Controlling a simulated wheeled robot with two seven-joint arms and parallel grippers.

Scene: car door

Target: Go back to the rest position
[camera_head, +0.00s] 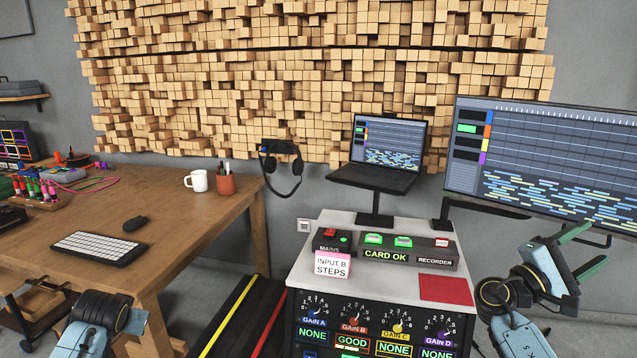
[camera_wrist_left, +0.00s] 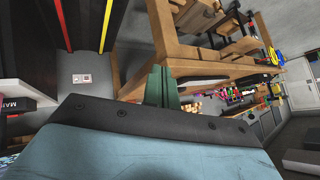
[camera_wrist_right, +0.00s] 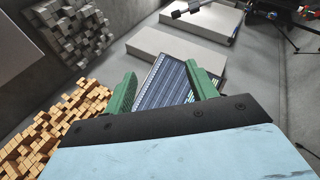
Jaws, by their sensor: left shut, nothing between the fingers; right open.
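My right gripper (camera_head: 580,250) is at the right of the head view, in front of the large monitor. Its two green fingers are apart and empty; they also show spread in the right wrist view (camera_wrist_right: 163,90). My left arm shows at the lower left of the head view, in front of the wooden desk, with its fingers out of that view. In the left wrist view my left gripper (camera_wrist_left: 161,84) has its green fingers together with nothing between them. Neither gripper touches any object that I can see.
A white-topped rack (camera_head: 345,230) stands in the middle with a MAINS and recorder box (camera_head: 405,250), a pink-edged label card (camera_head: 332,265) and a red card (camera_head: 444,289). A laptop (camera_head: 385,145) stands behind. A large monitor (camera_head: 545,160) is at right.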

